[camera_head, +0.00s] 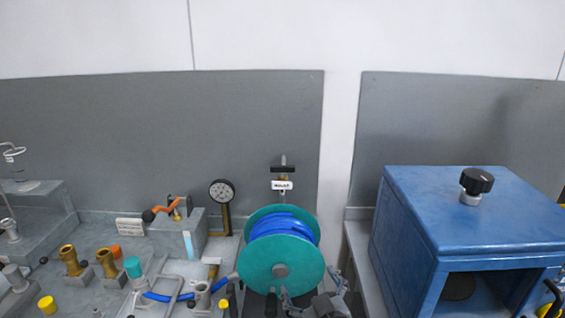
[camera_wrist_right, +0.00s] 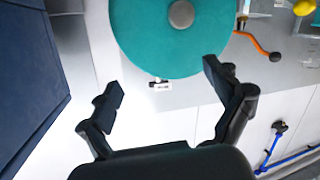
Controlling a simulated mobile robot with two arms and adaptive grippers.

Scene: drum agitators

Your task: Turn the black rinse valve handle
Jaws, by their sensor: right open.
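My right gripper (camera_head: 316,297) is at the bottom of the head view, in front of the reel. My left gripper is not in view.
The teal reel with blue hose (camera_head: 281,248) stands between my right gripper and the handle. A blue box with a black knob (camera_head: 470,215) stands to the right. A gauge (camera_head: 221,193), an orange-handled valve (camera_head: 168,209) and brass fittings (camera_head: 70,261) crowd the left bench.

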